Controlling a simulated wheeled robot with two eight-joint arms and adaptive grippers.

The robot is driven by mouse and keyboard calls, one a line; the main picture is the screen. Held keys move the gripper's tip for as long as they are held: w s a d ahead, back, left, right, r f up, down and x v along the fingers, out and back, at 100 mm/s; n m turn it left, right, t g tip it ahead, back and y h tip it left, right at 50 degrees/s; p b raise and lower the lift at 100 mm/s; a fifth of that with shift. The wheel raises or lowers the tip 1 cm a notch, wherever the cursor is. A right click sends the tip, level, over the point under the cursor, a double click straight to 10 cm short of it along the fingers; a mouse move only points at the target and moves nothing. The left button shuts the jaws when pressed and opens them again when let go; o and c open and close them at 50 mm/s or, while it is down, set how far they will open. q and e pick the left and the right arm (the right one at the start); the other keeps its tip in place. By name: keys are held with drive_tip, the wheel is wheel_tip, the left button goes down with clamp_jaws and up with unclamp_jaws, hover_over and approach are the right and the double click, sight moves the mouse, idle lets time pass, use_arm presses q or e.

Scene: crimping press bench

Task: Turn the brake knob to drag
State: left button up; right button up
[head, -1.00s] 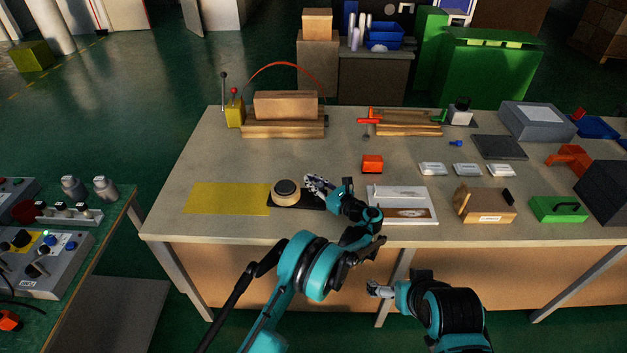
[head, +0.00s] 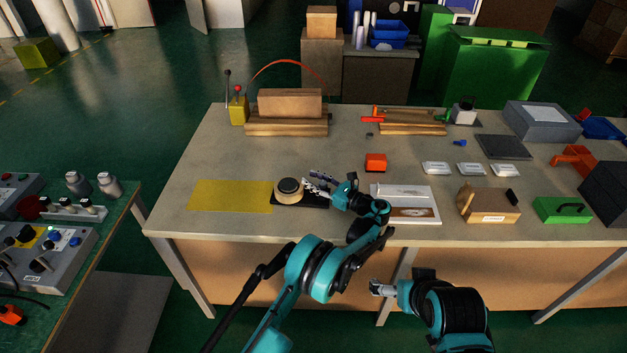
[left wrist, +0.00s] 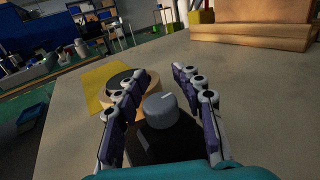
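The brake knob (left wrist: 161,109) is a grey round knob with a white line on its top. My left gripper (head: 313,181) is over this base. In the left wrist view, its two fingers (left wrist: 158,74) stand apart on either side of the knob, with gaps visible. In the head view the gripper hides the knob. My right gripper (head: 378,288) hangs in front of the bench, empty; its finger opening is too small to judge.
A yellow mat (head: 230,196) lies left of the spool. A white tray (head: 427,192) is close to the right of my left wrist. An orange block (head: 376,162) sits behind it. Wooden blocks (head: 288,127) are at the back; the bench between is clear.

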sight(326, 186)
use_arm(q)
drive_tip(key=shift+d, duration=0.15)
drive_tip(key=v, duration=0.7)
drive_tip(key=shift+s+d, duration=0.15)
